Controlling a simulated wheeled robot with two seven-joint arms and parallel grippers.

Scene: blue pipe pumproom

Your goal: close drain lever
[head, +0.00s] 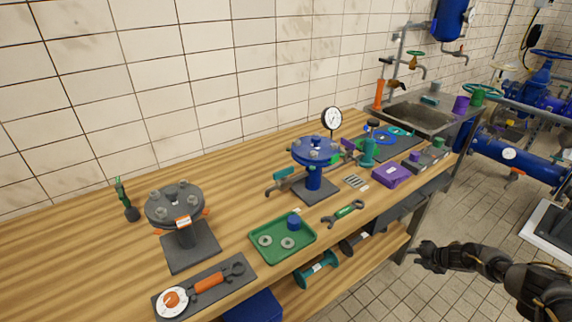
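A small tap with a teal lever (284,174) sticks out to the left of the blue flanged vessel (315,165) on the wooden bench. The lever lies roughly along the tap's pipe, as far as its small size shows. I take it as the drain lever; no label is readable. My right gripper (415,254) is in front of the bench at the lower right, well apart from the lever, with nothing seen in it. Its fingers are too small and dark to tell how far apart they are. My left gripper is not in view.
On the bench (75,265) are a grey flange stand (177,215), a green tray (268,247) with washers, a green-handled wrench (343,214), a purple box (391,175) and a round gauge (331,119). A sink (420,117) is at the far end.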

